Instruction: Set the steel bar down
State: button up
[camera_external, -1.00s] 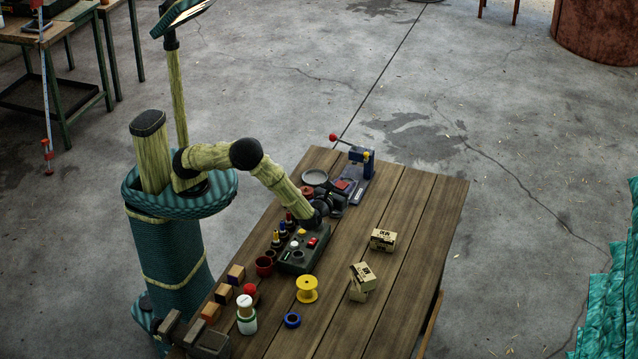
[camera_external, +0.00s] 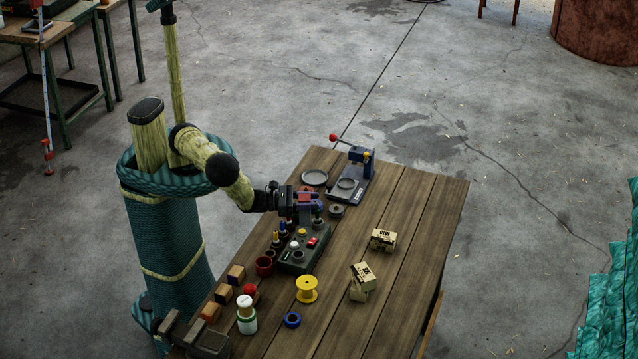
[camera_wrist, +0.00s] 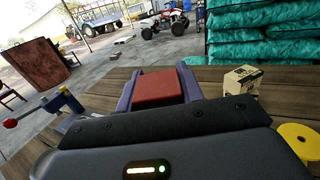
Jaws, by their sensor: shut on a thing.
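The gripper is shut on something. The steel bar cannot be made out clearly; a small dark shape shows just under the fingertips in the external view, and the jaws and wrist housing hide most of what is held.
The control box (camera_external: 297,256) and several small pegs are close below. The table's (camera_external: 420,225) right side is clear.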

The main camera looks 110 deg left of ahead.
jog(key=s+a+f+n+g+y, duration=0.1)
jog(key=s+a+n+g+y, duration=1)
jog(key=s+a+n+g, duration=0.4)
jog(key=s+d+f+n+g+h, duration=0.5)
jog(key=s+d+n+g+h, duration=0.4)
jog(key=g, duration=0.8)
jog(key=d+n+g+h, duration=0.2)
jog(key=d+n+h, duration=0.4)
jog(key=n+h, duration=0.25)
jog(key=w+d+r+n+t+h+b, duration=0.25)
jog(key=w+d+n+t+h, duration=0.45)
jog(key=w+d+n+h, duration=0.5)
jog(key=w+a+n+t+h+b, duration=0.2)
jog(key=w+a+n+t+b, duration=0.3)
jog(key=w, duration=0.8)
jog(key=w+a+r+n+t+h+b, duration=0.1)
jog(key=w+a+n+t+h+b, duration=0.2)
jog(key=w+t, duration=0.9)
jog(key=shift+w+a+n+b, duration=0.4)
jog(key=shift+a+n+b, duration=0.45)
jog(key=shift+a+b, duration=0.15)
